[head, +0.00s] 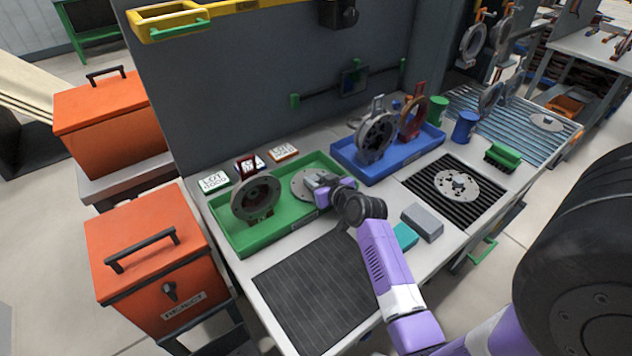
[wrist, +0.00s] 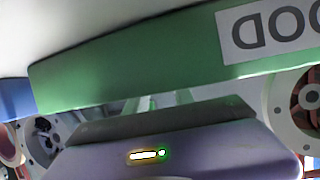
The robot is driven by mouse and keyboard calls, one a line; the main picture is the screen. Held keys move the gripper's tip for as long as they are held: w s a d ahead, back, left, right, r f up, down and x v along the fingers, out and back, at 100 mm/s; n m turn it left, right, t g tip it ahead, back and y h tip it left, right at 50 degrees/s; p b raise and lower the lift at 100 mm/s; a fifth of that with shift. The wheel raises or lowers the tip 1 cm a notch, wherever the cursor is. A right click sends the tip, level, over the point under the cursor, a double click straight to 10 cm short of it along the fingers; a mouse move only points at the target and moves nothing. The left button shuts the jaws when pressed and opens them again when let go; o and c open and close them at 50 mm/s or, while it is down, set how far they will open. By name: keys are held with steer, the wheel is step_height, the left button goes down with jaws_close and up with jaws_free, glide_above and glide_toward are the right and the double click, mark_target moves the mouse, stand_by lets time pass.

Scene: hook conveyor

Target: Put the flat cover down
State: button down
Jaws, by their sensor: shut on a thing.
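The flat cover (head: 301,184) is a grey disc in the right part of the green tray (head: 228,240). It looks roughly level, low over the tray floor; I cannot tell whether it touches the floor. My gripper (head: 316,181) is shut on the cover's right edge, reaching in over the tray's front right side. The gripper hides part of that edge. In the wrist view the green tray wall (wrist: 150,65) with an upside-down label crosses above my purple gripper body. The cover cannot be made out clearly there.
An upright ring-shaped part (head: 256,197) stands in the tray's left half. A blue tray (head: 385,171) with upright parts lies behind right. Another disc (head: 455,185) lies on a black ribbed mat. A grey block (head: 422,223) stands near my arm. The dark front mat (head: 315,290) is clear.

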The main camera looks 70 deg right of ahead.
steer(key=shift+f, duration=0.1)
steer(key=shift+f, duration=0.15)
steer(key=c, duration=1.1)
jaws_free()
